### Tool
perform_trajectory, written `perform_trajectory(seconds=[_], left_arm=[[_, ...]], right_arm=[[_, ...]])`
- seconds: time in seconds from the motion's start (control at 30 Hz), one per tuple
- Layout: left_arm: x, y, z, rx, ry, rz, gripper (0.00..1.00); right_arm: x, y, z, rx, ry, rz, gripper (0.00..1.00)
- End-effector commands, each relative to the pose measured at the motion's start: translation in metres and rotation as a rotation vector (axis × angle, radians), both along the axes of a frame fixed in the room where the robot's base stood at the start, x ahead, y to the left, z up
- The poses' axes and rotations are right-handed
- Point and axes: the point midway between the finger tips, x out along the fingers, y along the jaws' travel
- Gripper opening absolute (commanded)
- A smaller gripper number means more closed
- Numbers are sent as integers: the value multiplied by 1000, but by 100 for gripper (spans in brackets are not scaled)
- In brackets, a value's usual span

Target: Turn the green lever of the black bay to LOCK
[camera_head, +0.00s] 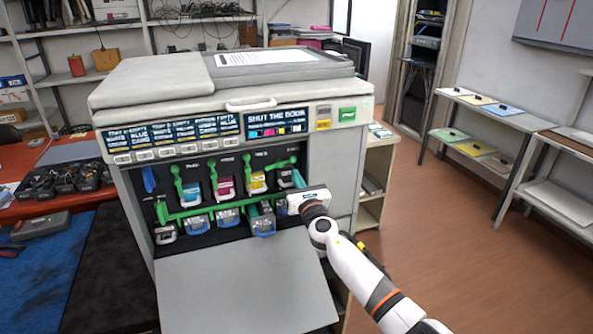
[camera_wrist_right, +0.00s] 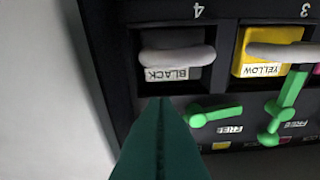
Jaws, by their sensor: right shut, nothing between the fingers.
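The black bay's cartridge (camera_wrist_right: 172,73) sits in slot 4 in the right wrist view, which shows the labels upside down. Its green lever (camera_wrist_right: 215,115) lies nearly sideways beside a FREE label, with its round knob at the left end. My right gripper (camera_wrist_right: 162,102) is shut and empty, its dark green fingers just left of that knob, seemingly apart from it. In the head view the green lever (camera_head: 298,178) shows above my white right hand (camera_head: 308,201), which hides part of the black bay. My left gripper is not in view.
The yellow cartridge (camera_wrist_right: 270,52) and its green lever (camera_wrist_right: 288,92) are beside the black bay. The printer's front door (camera_head: 245,290) hangs open below the bays. A green bar (camera_head: 200,211) crosses the bay front, above several lower containers. The display (camera_head: 275,125) reads SHUT THE DOOR.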

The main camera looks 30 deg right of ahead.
Motion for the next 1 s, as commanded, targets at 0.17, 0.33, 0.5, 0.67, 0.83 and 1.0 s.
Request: perform_trajectory(seconds=[0.17, 0.33, 0.5, 0.67, 0.83, 1.0], left_arm=[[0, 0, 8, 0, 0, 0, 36], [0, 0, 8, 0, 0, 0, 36], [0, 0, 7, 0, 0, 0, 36], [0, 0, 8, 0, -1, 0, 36], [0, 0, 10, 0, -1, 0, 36], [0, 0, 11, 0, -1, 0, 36]], right_arm=[[6, -2, 11, 0, 2, 1, 0], [7, -2, 11, 0, 1, 1, 0], [7, -2, 11, 0, 1, 1, 0], [7, -3, 12, -12, 4, 1, 0], [7, -3, 13, -50, 13, 0, 0], [7, -4, 14, -70, 18, 0, 0]])
